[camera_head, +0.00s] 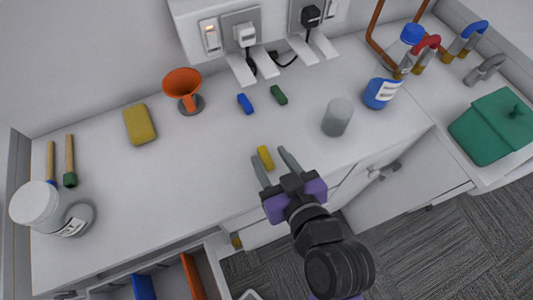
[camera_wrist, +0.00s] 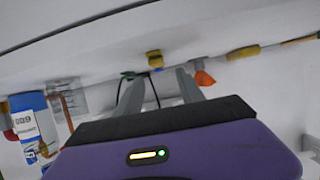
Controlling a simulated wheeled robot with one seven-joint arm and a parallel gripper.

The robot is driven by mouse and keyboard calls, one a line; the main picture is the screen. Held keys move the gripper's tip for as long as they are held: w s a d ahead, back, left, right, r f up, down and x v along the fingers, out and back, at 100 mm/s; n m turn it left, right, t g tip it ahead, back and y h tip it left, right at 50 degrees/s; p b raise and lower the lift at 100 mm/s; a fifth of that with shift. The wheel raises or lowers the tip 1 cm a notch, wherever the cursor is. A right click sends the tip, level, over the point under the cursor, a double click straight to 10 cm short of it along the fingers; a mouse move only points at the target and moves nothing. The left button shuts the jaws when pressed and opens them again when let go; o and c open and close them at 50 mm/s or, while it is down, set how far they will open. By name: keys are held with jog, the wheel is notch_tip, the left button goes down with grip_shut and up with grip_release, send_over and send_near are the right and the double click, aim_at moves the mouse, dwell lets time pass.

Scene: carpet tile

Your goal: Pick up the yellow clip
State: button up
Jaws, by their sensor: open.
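The yellow clip (camera_head: 265,157) is a small yellow block lying on the white counter near its front edge. My gripper (camera_head: 270,155) is open, and its two grey fingers reach over the counter edge toward the clip. In the head view the clip shows between the fingertips, nearer the left one. In the wrist view the yellow clip (camera_wrist: 154,58) appears just beyond the gap between the fingertips (camera_wrist: 159,76). I see nothing held, and I cannot tell the exact height of the fingers above the counter.
A blue clip (camera_head: 245,103) and a green clip (camera_head: 279,95) lie farther back. A grey cylinder (camera_head: 337,117) and a blue bottle (camera_head: 381,94) stand to the right. An open drawer (camera_head: 216,262) sits below.

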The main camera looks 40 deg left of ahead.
aim_at(261, 147)
jog(key=x, duration=0.2)
jog(key=p+x, duration=0.1)
jog(key=x, duration=0.2)
jog(key=shift+s+d+f, duration=0.1)
jog(key=shift+d+f, duration=0.05)
jog(key=shift+f, duration=0.15)
jog(key=shift+c, duration=0.3)
grip_shut()
